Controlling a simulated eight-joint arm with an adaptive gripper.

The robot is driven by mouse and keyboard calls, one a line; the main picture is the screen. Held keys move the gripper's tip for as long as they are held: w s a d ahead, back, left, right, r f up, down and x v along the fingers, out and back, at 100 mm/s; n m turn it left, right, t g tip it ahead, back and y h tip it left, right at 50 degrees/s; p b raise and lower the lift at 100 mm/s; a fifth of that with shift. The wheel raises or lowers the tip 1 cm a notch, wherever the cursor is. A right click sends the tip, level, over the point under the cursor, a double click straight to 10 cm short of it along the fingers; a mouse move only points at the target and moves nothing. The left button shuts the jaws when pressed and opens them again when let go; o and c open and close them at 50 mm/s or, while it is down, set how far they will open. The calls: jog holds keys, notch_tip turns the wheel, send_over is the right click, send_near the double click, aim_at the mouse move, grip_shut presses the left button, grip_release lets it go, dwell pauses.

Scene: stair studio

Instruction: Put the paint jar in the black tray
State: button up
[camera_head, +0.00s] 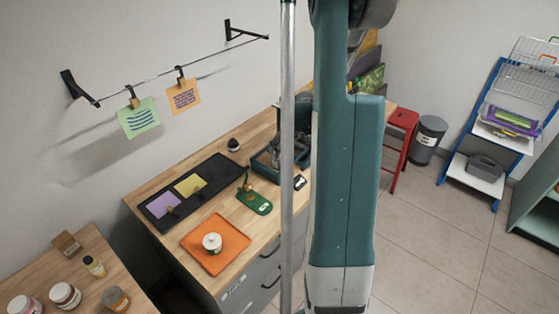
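A long flat black tray (215,182) lies on the wooden-topped workbench in the head view, with a purple card and a yellow card in it, each with a small dark clip-like piece. A small white jar (211,243) with a pale top stands upright on an orange square tray (232,237), in front of the black tray and apart from it. Several other jars stand on the lower-left table, among them a white-lidded one (65,295). I cannot tell from labels which is the paint jar.
A green tool-like item (257,204) lies right of the black tray, and a small dark round object (233,144) behind it. A dark teal holder (265,168) stands at the back, partly hidden by a grey pole. Clipped notes hang on a wall wire. A gap separates the tables.

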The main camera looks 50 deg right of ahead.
jog(key=shift+f, duration=0.1)
dwell(0.3)
jog(key=shift+x, duration=1.2)
jog(key=shift+d+f, duration=0.1)
jog(key=shift+x, duration=2.5)
jog(key=shift+c, duration=0.4)
jog(key=c, duration=1.1)
jog(key=shift+d+r, duration=0.1)
jog(key=shift+r, duration=0.15)
jog(key=shift+r, duration=4.85)
